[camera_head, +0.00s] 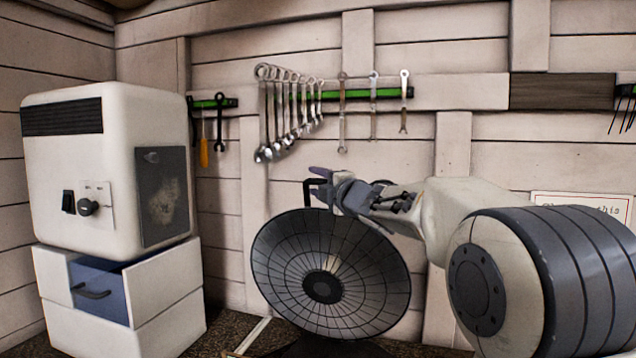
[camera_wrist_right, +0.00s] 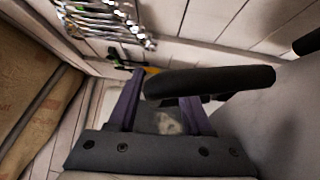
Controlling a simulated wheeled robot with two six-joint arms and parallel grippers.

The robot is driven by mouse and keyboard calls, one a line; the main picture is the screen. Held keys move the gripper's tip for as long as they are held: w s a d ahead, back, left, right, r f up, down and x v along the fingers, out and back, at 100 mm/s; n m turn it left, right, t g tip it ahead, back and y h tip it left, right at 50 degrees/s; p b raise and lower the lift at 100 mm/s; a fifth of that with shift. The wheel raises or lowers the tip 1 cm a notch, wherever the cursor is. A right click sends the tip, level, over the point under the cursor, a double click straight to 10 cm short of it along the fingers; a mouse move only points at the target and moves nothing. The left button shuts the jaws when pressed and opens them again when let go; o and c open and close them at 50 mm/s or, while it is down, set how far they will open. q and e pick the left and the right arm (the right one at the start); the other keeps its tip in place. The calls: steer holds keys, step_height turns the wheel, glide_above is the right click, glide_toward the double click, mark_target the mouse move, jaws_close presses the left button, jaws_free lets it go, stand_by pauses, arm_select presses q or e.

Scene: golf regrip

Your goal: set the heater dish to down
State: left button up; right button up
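The heater dish (camera_head: 352,252) is a round dark dish with a wire grille and a black hub. It faces me, on a dark base (camera_head: 325,348) at the bottom edge of the head view. A black handle (camera_head: 308,192) stands at its top rim. My right gripper (camera_head: 322,181) is at the dish's top, beside the handle. In the right wrist view the handle bar (camera_wrist_right: 225,81) crosses in front of the right purple finger, its left end between the fingers. The fingers of the right gripper (camera_wrist_right: 160,103) stand apart. I cannot tell whether they touch the handle. My left gripper is out of view.
Wrenches (camera_head: 284,112) hang on the plank wall behind the dish. A sign (camera_head: 585,204) is at the right.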

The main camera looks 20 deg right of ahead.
steer(key=shift+s+d+r, duration=0.1)
steer(key=shift+s+r, duration=0.05)
steer(key=shift+s+d, duration=0.1)
steer(key=shift+s, duration=0.3)
steer(key=b+v, duration=0.2)
steer(key=v, duration=0.7)
steer(key=shift+s, duration=0.25)
